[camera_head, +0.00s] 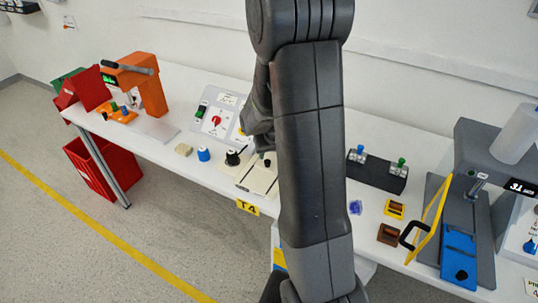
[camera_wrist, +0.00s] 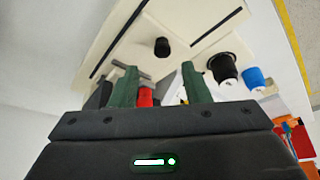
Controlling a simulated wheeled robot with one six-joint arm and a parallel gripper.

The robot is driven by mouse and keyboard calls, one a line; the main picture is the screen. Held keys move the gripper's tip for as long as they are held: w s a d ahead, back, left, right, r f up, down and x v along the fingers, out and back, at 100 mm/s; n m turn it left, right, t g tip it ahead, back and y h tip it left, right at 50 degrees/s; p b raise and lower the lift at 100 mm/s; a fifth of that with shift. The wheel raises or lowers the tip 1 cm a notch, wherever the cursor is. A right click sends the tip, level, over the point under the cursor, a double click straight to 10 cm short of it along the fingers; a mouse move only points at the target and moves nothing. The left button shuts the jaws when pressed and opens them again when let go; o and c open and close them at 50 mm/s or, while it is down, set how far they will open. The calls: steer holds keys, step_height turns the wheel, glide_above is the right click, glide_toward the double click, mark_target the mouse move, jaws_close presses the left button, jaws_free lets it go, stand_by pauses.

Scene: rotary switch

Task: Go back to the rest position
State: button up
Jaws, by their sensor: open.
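My gripper (camera_wrist: 158,70) shows in the wrist view with its two green fingers apart and nothing held between them. A cream panel (camera_wrist: 120,25) with dark slots and a small black knob (camera_wrist: 162,46) lies beyond the fingertips, with the knob apart from them. A red part (camera_wrist: 145,97) shows farther off between the fingers. In the head view my arm hides the fingers and part of the cream panel (camera_head: 258,183); its black knob (camera_head: 267,162) shows just left of the arm.
A black-and-white knob (camera_head: 232,158) and a blue knob (camera_head: 204,154) stand left of the cream panel. An orange machine (camera_head: 150,95) is at the far left.

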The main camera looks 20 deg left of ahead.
steer(key=shift+v, duration=0.9)
steer(key=shift+f, duration=0.15)
